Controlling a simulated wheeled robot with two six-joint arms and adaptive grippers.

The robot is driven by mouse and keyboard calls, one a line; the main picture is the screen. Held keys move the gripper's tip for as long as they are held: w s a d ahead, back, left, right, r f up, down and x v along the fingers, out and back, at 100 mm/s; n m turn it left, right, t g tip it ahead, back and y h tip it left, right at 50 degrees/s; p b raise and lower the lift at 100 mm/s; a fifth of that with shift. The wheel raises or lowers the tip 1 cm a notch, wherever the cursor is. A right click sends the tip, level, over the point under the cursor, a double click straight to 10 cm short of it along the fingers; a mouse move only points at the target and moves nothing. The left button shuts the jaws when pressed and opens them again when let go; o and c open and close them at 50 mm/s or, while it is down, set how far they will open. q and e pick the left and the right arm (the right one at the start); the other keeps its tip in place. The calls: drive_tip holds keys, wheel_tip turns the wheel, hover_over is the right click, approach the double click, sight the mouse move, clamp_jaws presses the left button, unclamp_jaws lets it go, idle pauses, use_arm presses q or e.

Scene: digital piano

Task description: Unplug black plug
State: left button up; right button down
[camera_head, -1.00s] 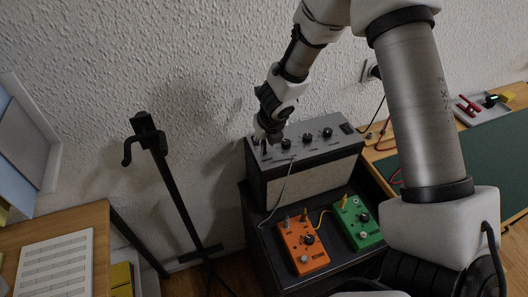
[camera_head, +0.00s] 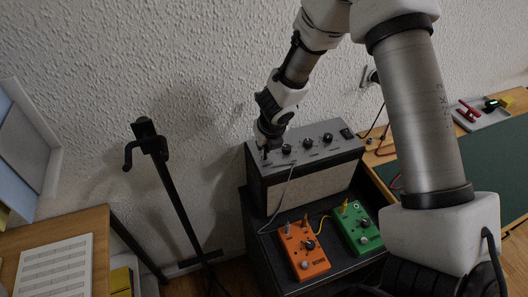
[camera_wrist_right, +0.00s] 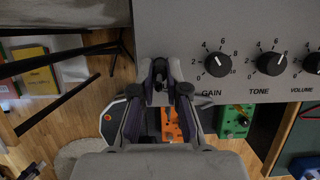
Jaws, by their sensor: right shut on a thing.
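The grey-topped amplifier (camera_head: 318,150) stands on a dark stand. My right gripper (camera_head: 268,143) is at the left end of its control panel. It also shows in the right wrist view (camera_wrist_right: 160,90), where its fingers are closed on a small black plug (camera_wrist_right: 159,68) at the panel, left of the GAIN knob. The fingers hide much of the plug, and I cannot tell if its tip is in the jack. A thin grey cable (camera_head: 286,189) runs down the amplifier's front toward the orange pedal (camera_head: 304,256). My left gripper is not in view.
A green pedal (camera_head: 357,228) sits beside the orange one, with a yellow cable between them. A black floor stand (camera_head: 165,180) is to the left. A wooden table with a green mat (camera_head: 465,155) is on the right. The wall is close behind the amplifier.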

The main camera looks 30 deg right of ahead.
drive_tip(key=shift+r, duration=0.35)
drive_tip(key=shift+r+p, duration=0.3)
drive_tip(key=shift+p, duration=0.2)
drive_tip(key=shift+r+p, duration=0.6)
wheel_tip(320, 180, up, 5)
drive_tip(key=p, duration=0.4)
drive_tip(key=shift+p, duration=0.4)
